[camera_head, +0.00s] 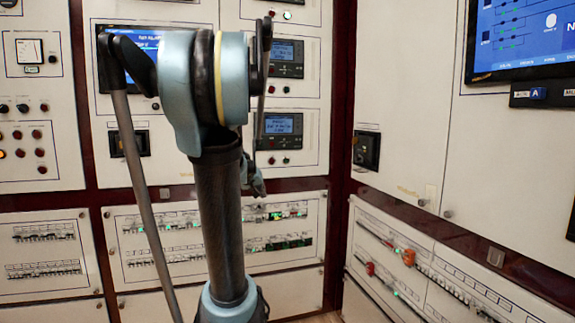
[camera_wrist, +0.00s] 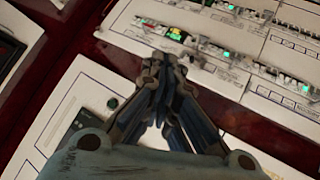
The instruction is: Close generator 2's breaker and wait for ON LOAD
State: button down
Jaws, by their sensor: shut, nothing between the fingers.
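My gripper (camera_head: 258,184) shows partly behind my arm in the head view, in front of the middle cabinet. In the wrist view my gripper (camera_wrist: 162,68) is shut and empty, its fingertips together close to the lower edge of a panel with breaker rows (camera_wrist: 255,72). Several green lights glow along those rows, and one small yellow-red part (camera_wrist: 176,34) sits left of them. In the head view the middle breaker panel (camera_head: 285,228) is partly hidden by my arm. Labels are too small to read, so I cannot tell which breaker is generator 2's or find ON LOAD.
Two small controller screens (camera_head: 285,51) (camera_head: 279,125) are on the middle cabinet. A right-hand cabinet (camera_head: 480,140) carries a large blue display (camera_head: 525,35), with orange-red handles (camera_head: 408,257) on the panel below. Another breaker panel (camera_head: 45,250) is at the left.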

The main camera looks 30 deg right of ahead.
aim_at(286, 161)
jog(key=w+d+r+h, duration=0.1)
jog(key=w+d, duration=0.2)
jog(key=d, duration=0.4)
jog(key=w+d+r+t+h, duration=0.1)
jog(key=w+d+r, duration=0.1)
jog(key=d, duration=0.5)
jog(key=w+d+r+h, duration=0.2)
jog(key=w+d, duration=0.1)
jog(key=d, duration=0.3)
jog(key=shift+w+d+r+m, duration=0.25)
jog(key=shift+w+d+m, duration=0.1)
jog(key=shift+d+m, duration=0.05)
jog(key=shift+w+d, duration=0.35)
jog(key=shift+w, duration=1.1)
jog(key=shift+w+d, duration=0.3)
jog(key=shift+w, duration=1.1)
jog(key=shift+w+d, duration=0.35)
jog(key=shift+w, duration=1.1)
jog(key=shift+w, duration=0.2)
jog(key=shift+w+d, duration=0.1)
jog(key=shift+w, duration=0.2)
jog(key=shift+w+d, duration=0.1)
jog(key=shift+w, duration=0.3)
jog(key=shift+s, duration=0.15)
jog(key=shift+s+a, duration=0.2)
jog(key=shift+s, duration=0.5)
